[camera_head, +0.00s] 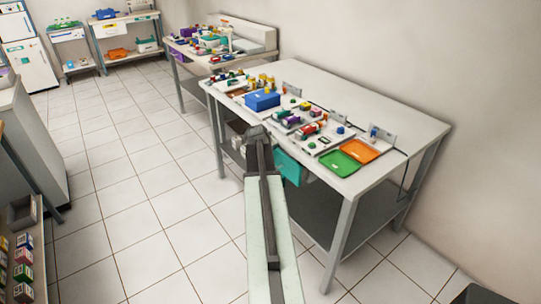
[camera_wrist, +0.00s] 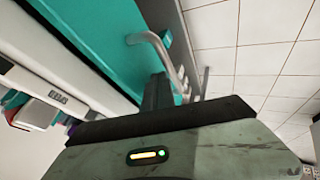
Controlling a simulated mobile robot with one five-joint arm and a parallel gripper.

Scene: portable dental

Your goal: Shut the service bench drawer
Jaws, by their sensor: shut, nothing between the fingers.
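The service bench (camera_head: 400,110) has a white top and grey legs. Its teal drawer front (camera_head: 290,167) shows below the top's front edge, partly hidden behind my arm. I cannot tell how far the drawer stands out. In the wrist view the teal front (camera_wrist: 95,45) fills the upper left, with a curved metal bar handle (camera_wrist: 158,45) on it. My gripper (camera_head: 257,133) is shut and empty in front of the bench. In the wrist view its dark fingers (camera_wrist: 158,92) are close beside the handle; I cannot tell whether they touch.
Bench items include a blue box (camera_head: 262,100), a green tray (camera_head: 339,162) and an orange tray (camera_head: 359,150). A lower shelf (camera_head: 320,212) is under the bench. A second bench (camera_head: 185,62) stands behind. The tiled floor (camera_head: 150,200) to the left is clear.

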